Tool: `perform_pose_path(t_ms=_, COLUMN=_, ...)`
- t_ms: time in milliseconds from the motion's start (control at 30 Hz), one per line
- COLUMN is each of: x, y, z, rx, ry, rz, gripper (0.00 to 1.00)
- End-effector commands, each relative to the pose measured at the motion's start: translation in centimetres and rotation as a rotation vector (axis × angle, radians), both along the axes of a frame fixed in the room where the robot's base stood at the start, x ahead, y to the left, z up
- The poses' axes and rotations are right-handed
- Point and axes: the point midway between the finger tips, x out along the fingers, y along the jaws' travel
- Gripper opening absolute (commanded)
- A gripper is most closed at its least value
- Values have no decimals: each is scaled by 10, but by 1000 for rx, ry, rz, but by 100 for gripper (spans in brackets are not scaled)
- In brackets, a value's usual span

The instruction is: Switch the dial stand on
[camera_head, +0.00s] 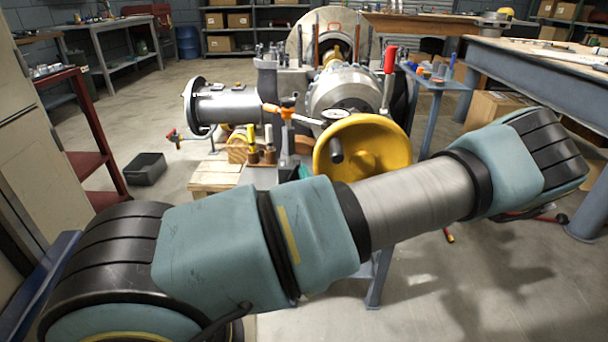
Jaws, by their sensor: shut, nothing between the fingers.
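What looks like the dial stand (287,132) stands at the casing, left of the yellow handwheel. It has an upright grey post and an orange clamp arm. A small round dial (335,114) with a pale face sits just above the handwheel's rim. The stand's base and any switch on it are too small or hidden to make out. My arm crosses the whole front of the view, from lower left to right, in front of the casing's lower part. My gripper is not in view.
The yellow handwheel (362,152) and a red-handled lever (389,62) stick out near the dial. A flanged pipe (222,108) lies to the left. A blue side table (440,82) holds small items at right. A wooden pallet (214,178) and a dark bin (148,169) stand on the floor.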

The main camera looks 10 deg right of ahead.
Motion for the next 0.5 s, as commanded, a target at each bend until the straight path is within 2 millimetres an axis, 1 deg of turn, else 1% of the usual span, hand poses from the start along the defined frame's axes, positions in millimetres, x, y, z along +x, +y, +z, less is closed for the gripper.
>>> perform_pose_path(t_ms=167, x=-1, y=0, z=0, rx=1, ry=0, rz=1, gripper=0)
perform_pose_path(t_ms=267, x=-7, y=0, z=-1, rx=1, ry=0, rz=0, gripper=0)
perform_pose_path(t_ms=367, x=-20, y=-1, z=-3, rx=2, ry=1, rz=-2, gripper=0)
perform_pose_path(t_ms=500, x=-48, y=-3, z=-7, rx=2, ry=3, rz=-3, gripper=0)
